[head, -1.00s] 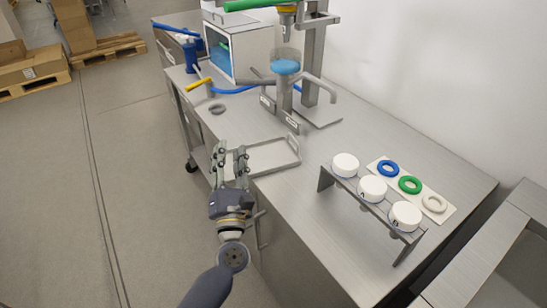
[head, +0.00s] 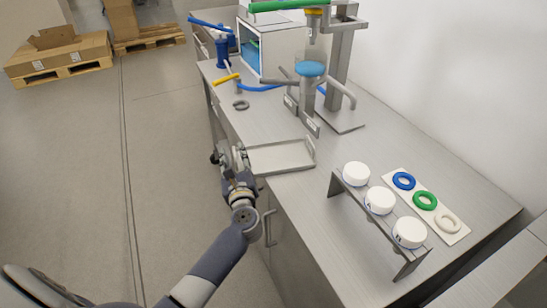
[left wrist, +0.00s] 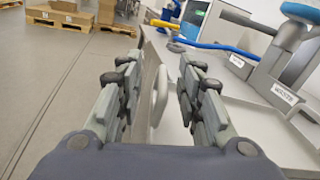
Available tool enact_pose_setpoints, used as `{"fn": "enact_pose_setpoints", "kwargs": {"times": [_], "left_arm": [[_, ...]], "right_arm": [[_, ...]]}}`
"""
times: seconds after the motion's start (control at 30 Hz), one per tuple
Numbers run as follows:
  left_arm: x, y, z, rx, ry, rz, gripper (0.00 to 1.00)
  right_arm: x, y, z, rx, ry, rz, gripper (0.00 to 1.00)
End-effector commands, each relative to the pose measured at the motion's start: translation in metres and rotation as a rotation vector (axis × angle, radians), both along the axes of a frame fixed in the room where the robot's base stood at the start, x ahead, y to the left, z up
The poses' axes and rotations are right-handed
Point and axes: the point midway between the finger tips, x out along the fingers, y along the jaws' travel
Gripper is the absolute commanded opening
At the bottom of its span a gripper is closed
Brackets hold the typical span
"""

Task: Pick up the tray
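The tray (head: 282,168) is a shallow grey metal tray with a raised handle at each end. It lies flat on the metal worktop near its left edge. My left gripper (head: 229,157) is at the tray's left end, its fingers spread apart. In the left wrist view the tray (left wrist: 262,122) is on the right, and its pale upright handle (left wrist: 160,95) shows in the gap between the open fingers (left wrist: 158,82). I cannot tell whether a finger touches the handle. My right gripper is not in view.
A stand with a blue-topped cup (head: 312,69) is behind the tray. A rack with white round containers (head: 379,201) and a white board with coloured rings (head: 425,200) are to the right. A grey ring (head: 240,104) lies behind. Open floor is left of the worktop.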

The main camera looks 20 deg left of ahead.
Motion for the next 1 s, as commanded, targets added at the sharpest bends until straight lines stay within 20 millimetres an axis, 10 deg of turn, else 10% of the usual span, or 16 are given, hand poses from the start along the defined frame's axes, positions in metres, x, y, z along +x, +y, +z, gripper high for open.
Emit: {"fn": "enact_pose_setpoints", "kwargs": {"times": [0.6, 0.77, 1.0], "left_arm": [[0.037, 0.026, -0.001, 0.001, 0.000, 0.000, 0.34], [0.037, 0.026, -0.001, 0.001, 0.000, 0.000, 0.00], [0.037, 0.026, 0.000, 0.002, -0.001, -0.001, 0.00]], "right_arm": [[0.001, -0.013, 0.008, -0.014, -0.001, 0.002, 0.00], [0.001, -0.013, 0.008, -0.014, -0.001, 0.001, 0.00], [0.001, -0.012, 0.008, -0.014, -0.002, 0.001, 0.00]]}}
